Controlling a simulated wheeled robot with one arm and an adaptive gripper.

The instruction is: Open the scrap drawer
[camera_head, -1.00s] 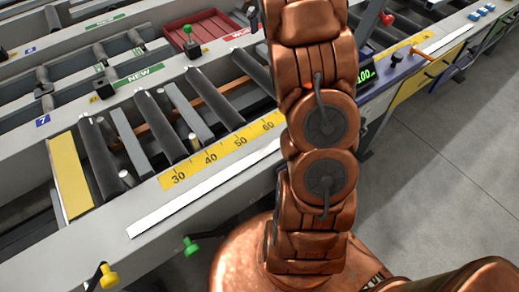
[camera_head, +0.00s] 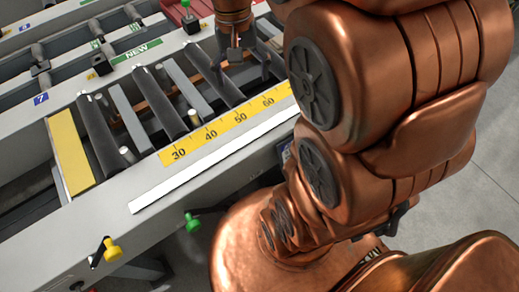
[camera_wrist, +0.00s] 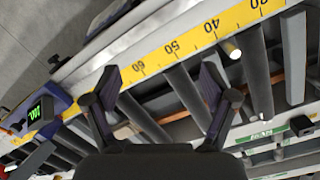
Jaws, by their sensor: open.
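I cannot make out a scrap drawer in either current view; my own arm covers the right part of the table front in the head view. My gripper (camera_wrist: 160,92) is open and empty in the wrist view, its two dark fingers spread above the rollers and the yellow ruler strip (camera_wrist: 178,45). In the head view my gripper (camera_head: 250,62) shows small and partly hidden at the top, over the rollers beyond the ruler.
A yellow knob (camera_head: 112,251) and a green knob (camera_head: 192,222) stick out from the table's near side. Dark rollers (camera_head: 160,104) fill the table bed. A display with green digits (camera_wrist: 36,112) stands at the left in the wrist view. Grey floor lies at the right.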

